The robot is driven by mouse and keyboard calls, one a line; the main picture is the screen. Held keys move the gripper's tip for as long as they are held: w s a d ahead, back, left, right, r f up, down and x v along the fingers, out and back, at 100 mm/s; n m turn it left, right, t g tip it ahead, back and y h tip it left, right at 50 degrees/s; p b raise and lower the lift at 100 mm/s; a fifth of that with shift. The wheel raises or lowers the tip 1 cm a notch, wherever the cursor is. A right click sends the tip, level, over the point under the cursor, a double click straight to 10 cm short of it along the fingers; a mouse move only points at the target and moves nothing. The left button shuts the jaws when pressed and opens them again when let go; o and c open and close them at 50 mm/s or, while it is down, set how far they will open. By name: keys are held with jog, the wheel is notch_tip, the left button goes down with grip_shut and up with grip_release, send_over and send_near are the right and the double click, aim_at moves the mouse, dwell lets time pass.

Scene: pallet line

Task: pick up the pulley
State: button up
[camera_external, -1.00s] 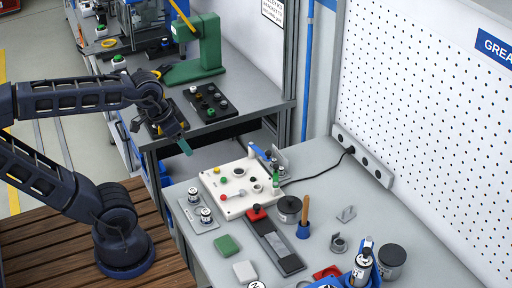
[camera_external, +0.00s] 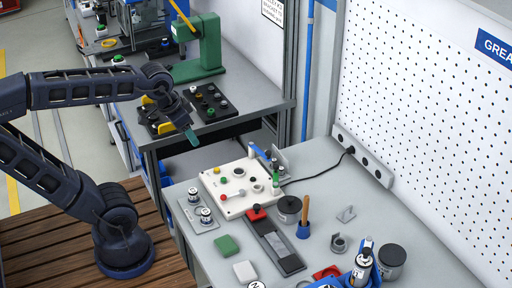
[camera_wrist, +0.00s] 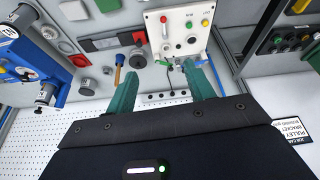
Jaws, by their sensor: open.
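My gripper (camera_external: 190,134) is in the air at the near end of the rear bench, to the left of the white panel. In the wrist view its two teal fingers (camera_wrist: 159,70) are apart with nothing between them. A dark grey round part (camera_external: 289,207), possibly the pulley, stands on the near bench right of the red-ended fixture. It also shows in the wrist view (camera_wrist: 138,60), beyond the left finger and apart from it. I cannot tell for sure that it is the pulley.
The pegboard (camera_external: 425,120) bounds the right side.

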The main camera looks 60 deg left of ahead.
jog(key=w+a+f+n+g, duration=0.1)
jog(key=w+a+n, duration=0.3)
jog(key=w+a, duration=0.75)
jog(key=n+g, duration=0.3)
jog(key=n, duration=0.7)
send_over(159, 123)
jog(key=d, duration=0.1)
jog(key=f, duration=2.7)
jog(key=shift+s+d+f, duration=0.15)
jog(key=shift+s+f, duration=0.15)
jog(key=shift+s, duration=0.1)
jog(key=shift+w+d+f, duration=0.1)
jog(key=shift+f, duration=3)
jog(key=c, duration=0.7)
jog(key=shift+o, duration=0.2)
jog(key=shift+r, duration=0.15)
notch_tip(159, 123, up, 20)
